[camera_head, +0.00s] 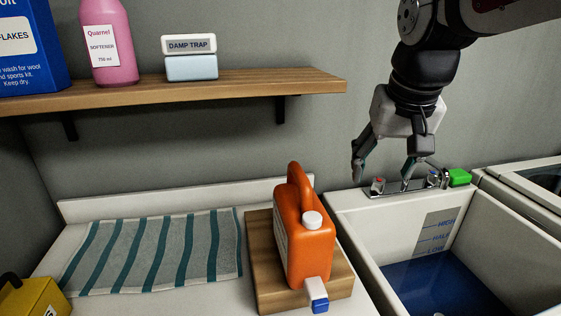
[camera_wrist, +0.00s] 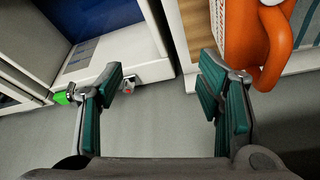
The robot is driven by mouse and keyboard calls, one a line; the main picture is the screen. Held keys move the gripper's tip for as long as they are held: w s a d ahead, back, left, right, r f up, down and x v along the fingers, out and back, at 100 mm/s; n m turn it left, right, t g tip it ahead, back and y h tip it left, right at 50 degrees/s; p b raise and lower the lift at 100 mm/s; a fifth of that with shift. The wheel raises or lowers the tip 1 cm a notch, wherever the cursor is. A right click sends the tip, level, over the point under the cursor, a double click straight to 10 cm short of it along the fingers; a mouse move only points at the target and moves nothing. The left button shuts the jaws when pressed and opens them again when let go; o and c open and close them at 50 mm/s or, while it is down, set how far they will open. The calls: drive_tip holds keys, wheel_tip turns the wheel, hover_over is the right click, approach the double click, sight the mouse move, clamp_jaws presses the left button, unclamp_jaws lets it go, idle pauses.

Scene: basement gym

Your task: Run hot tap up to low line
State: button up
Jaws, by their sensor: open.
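A white sink basin (camera_head: 345,219) stands at the right, with a grey gauge panel (camera_head: 434,232) marked HIGH, HALF and LOW on its inner wall. The basin floor is blue; I cannot tell whether water covers it. A metal tap fitting (camera_head: 395,188) sits on the back ledge. The red-marked hot tap (camera_head: 377,186) is at its left end and shows in the wrist view (camera_wrist: 130,86) beside the left finger. My gripper (camera_head: 383,171) is open and empty, above the fitting, its fingers pointing down. The fingers (camera_wrist: 162,82) also show wide apart in the wrist view.
A green block (camera_head: 459,177) sits at the fitting's right end. An orange jug (camera_head: 305,240) stands on a wooden board (camera_head: 265,268) left of the basin. A striped towel (camera_head: 155,252) lies further left. A wooden shelf (camera_head: 200,88) with containers hangs above.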

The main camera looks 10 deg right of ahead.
drive_tip(key=w+d+f+m+b, duration=0.1)
drive_tip(key=w+d+f, duration=0.1)
drive_tip(key=w+d, duration=0.35)
drive_tip(key=w+d+f+m+b, duration=0.2)
drive_tip(key=w, duration=0.7)
drive_tip(key=m+h+b, duration=0.2)
approach(379, 180)
drive_tip(key=shift+g, duration=0.3)
drive_tip(key=x, duration=0.6)
drive_tip(key=b+x, duration=0.1)
drive_tip(key=x, duration=0.3)
drive_tip(key=shift+w, duration=0.3)
drive_tip(key=shift+m, duration=0.3)
drive_tip(key=c, duration=1.2)
